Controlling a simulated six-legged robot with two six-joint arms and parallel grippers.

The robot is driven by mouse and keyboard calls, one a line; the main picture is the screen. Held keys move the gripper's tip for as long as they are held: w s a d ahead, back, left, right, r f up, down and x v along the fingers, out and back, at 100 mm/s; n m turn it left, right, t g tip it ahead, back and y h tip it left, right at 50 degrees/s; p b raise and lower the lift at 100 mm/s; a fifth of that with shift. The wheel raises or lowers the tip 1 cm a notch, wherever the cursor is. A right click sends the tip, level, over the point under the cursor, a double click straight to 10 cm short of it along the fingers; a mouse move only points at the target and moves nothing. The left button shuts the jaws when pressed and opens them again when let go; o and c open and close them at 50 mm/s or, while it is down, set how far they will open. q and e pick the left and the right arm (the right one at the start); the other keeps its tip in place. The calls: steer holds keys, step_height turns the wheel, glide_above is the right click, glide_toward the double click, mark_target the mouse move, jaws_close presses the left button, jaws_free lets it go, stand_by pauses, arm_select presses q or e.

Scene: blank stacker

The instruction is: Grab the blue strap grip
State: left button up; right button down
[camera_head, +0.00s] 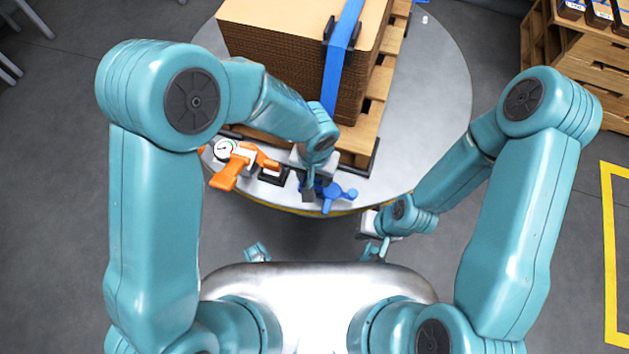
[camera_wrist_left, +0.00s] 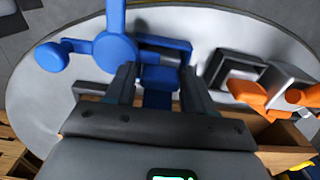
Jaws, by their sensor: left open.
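The blue strap grip (camera_head: 337,194) lies near the front edge of the round table. Its blue round hub and arms also show in the left wrist view (camera_wrist_left: 115,47). My left gripper (camera_head: 309,192) is low over the grip's left part in the head view. In the left wrist view my left gripper (camera_wrist_left: 158,88) is open, with a blue section of the grip between its two fingers. I cannot tell whether the fingers touch it. My right gripper (camera_head: 374,249) hangs off the table's front edge, away from the grip; its jaw opening is unclear.
An orange tool with a gauge (camera_head: 232,160) and a dark bracket (camera_head: 273,175) lie close left of my left gripper. A cardboard stack (camera_head: 290,60) with a blue strap (camera_head: 338,65) stands on a wooden pallet (camera_head: 358,140) behind. The round table (camera_head: 430,90) is clear at right.

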arm_select(q)
steer(key=shift+f, duration=0.1)
steer(key=c, duration=0.8)
